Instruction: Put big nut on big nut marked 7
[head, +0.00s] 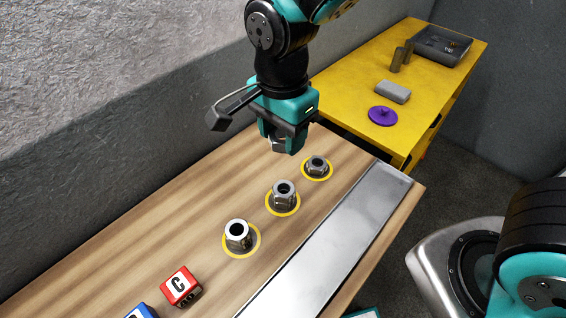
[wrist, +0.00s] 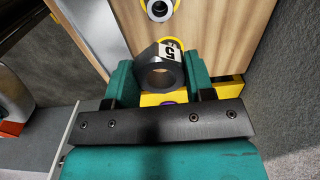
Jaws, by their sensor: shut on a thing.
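My gripper (head: 281,143) is shut on a big dark steel nut (wrist: 160,73), held above the wooden bench in the head view, above and left of the far ringed spot. In the wrist view the nut sits between the teal fingers, its hole facing the camera. A white label with a dark figure like a 5 shows at its far edge. Three metal nut pieces stand inside yellow rings on the bench: a tall near one (head: 238,236), a tall middle one (head: 284,195) and a low far one (head: 317,165). I cannot read a 7 on any.
A red lettered cube (head: 180,286) and a blue cube (head: 142,312) lie at the bench's near left. A metal strip (head: 330,240) runs along its right side. The yellow table (head: 350,72) behind holds a purple knobbed disc (head: 382,116), a grey block (head: 393,92) and a dark box (head: 441,45).

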